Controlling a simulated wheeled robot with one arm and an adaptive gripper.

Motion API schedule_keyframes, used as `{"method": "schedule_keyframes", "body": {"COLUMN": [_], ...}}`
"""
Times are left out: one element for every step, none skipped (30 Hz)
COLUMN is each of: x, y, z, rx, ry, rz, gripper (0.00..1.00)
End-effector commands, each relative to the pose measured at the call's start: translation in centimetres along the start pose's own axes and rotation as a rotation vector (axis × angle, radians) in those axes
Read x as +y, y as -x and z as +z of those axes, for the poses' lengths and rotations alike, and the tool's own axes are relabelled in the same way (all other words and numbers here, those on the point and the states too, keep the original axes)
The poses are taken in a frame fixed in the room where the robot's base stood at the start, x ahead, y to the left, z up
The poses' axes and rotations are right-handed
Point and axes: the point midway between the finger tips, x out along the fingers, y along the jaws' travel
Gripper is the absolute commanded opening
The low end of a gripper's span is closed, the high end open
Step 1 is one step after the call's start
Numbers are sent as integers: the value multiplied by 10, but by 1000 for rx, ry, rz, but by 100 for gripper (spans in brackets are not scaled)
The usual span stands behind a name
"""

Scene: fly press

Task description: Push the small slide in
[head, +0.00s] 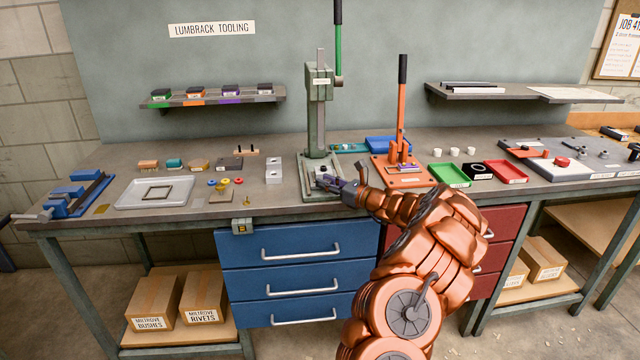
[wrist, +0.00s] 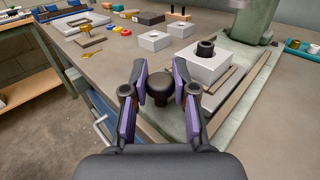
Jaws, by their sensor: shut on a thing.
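In the wrist view my gripper (wrist: 160,78) has its two purple-padded fingers on either side of a dark round knob (wrist: 158,92), closed on it. A light grey block (wrist: 214,69) with a black ring-shaped bush (wrist: 206,49) on top sits just beyond the knob, on the press's base plate (wrist: 245,88). It looks like the small slide, but its join to the knob is hidden. In the head view my gripper (head: 326,181) is at the front of the green fly press (head: 319,100), and my wrist hides part of that base.
An orange lever press (head: 402,160) stands close on the right, with green (head: 449,175) and red (head: 505,174) trays beyond. A grey block (head: 274,171) and a white tray (head: 154,192) are to the left. The bench's front edge is close below my gripper.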

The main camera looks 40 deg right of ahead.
Motion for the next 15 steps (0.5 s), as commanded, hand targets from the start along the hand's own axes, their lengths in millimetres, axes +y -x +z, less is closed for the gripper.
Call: {"method": "schedule_keyframes", "body": {"x": [0,0,0,0,0,0,0,0,0,0,0,0,0,0,0], "y": [0,0,0,0,0,0,0,0,0,0,0,0,0,0,0], "z": [0,0,0,0,0,0,-1,0,0,-1,-1,0,0,0,0], "rx": [1,1,1,1,1,1,1,1,1,1,1,1,1,0,0], "ry": [1,1,1,1,1,1,1,1,1,0,0,0,0,0,0], "rz": [-1,-1,0,0,0,0,0,0,0,0,0,0,0,0,0], "gripper": [0,0,0,0,0,0,29,32,36,39,42,47,50,52,52]}}
